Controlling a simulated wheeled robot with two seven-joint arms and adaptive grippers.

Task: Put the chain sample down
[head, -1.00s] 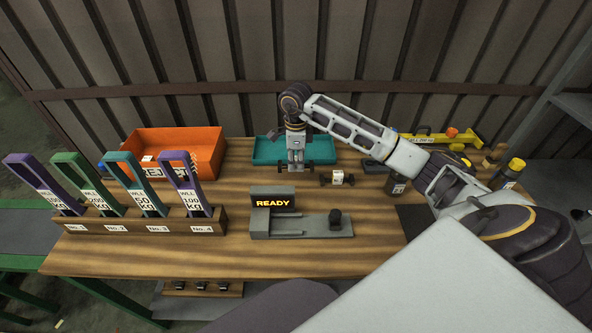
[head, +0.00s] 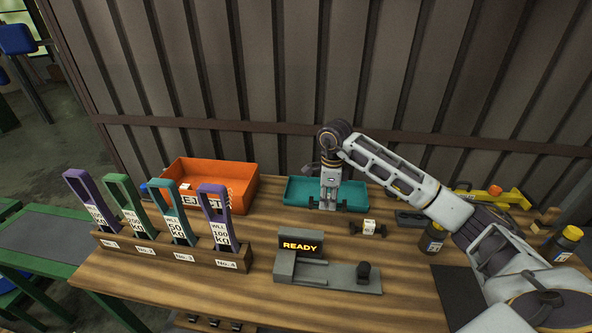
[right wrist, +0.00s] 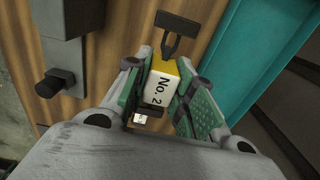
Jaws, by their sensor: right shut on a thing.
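My right gripper (head: 329,203) is shut on a chain sample (right wrist: 163,85) with a white "No. 2" tag, a yellow top face and black end pieces. In the head view the gripper hides its middle and the dark ends show on both sides. It hangs at the front edge of the teal tray (head: 298,190). In the right wrist view bare wood lies below it and the teal tray is to its right. I cannot tell its exact height. A second sample with a white tag (head: 369,226) lies on the bench. My left gripper is out of view.
A grey tester (head: 330,275) with a "READY" display stands in front. Bottles (head: 433,238) and a yellow tool (head: 478,196) are on the right. Bare wood lies before the tray.

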